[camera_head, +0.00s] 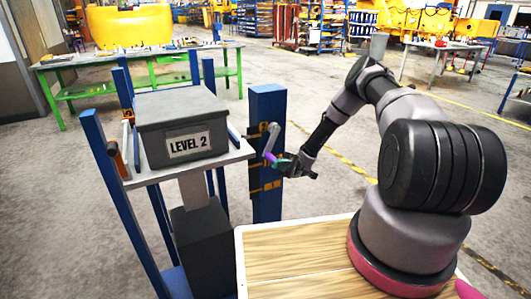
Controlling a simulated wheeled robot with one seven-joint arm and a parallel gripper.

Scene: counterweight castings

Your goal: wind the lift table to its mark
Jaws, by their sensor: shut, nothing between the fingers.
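The lift table has a grey platform (145,178) between blue uprights. A dark grey lidded box (184,150) with a "LEVEL 2" label (189,145) sits on it. A blue post (266,105) stands at the platform's right, with a grey crank arm (272,136) and a purple handle (269,157) on its face. My gripper (279,163) is beside the purple handle, with its fingers toward it. It is small in view, and I cannot tell whether it touches the handle. It is shut with nothing in it. An orange piece (113,160) shows at the platform's left edge.
A wood-topped surface (290,262) with a white edge lies in front. A green-legged workbench (70,62) stands behind the lift table. Open concrete floor (340,200) lies right of the blue post, with a yellow line across it.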

